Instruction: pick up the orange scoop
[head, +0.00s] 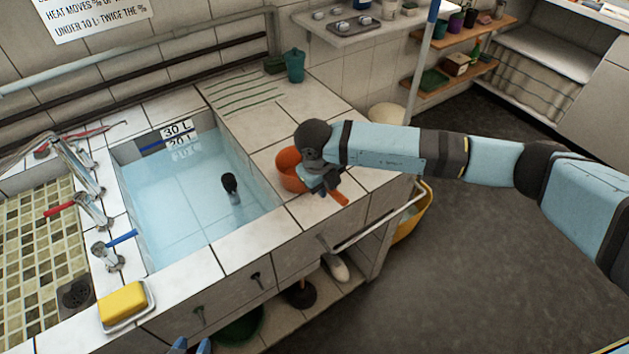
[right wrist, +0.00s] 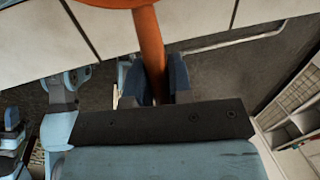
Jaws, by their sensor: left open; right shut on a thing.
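The orange scoop (head: 288,172) is at the tiled counter to the right of the water basin, its handle pointing toward the front edge. My right gripper (head: 322,184) is shut on the handle, and its arm comes in from the right. In the right wrist view the handle (right wrist: 148,45) runs between the two fingers (right wrist: 153,80), with part of the bowl at the top edge. I cannot tell whether the scoop touches the tiles. My left gripper (head: 190,346) shows only its blue fingertips at the bottom edge, open, away from the scoop.
The basin (head: 180,205) holds water, with a dark object (head: 231,188) in it. Taps (head: 92,210) line its left side. A yellow sponge (head: 123,301) sits in a dish at the front left. A teal container (head: 294,66) stands behind. A rail (head: 375,222) runs along the counter front.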

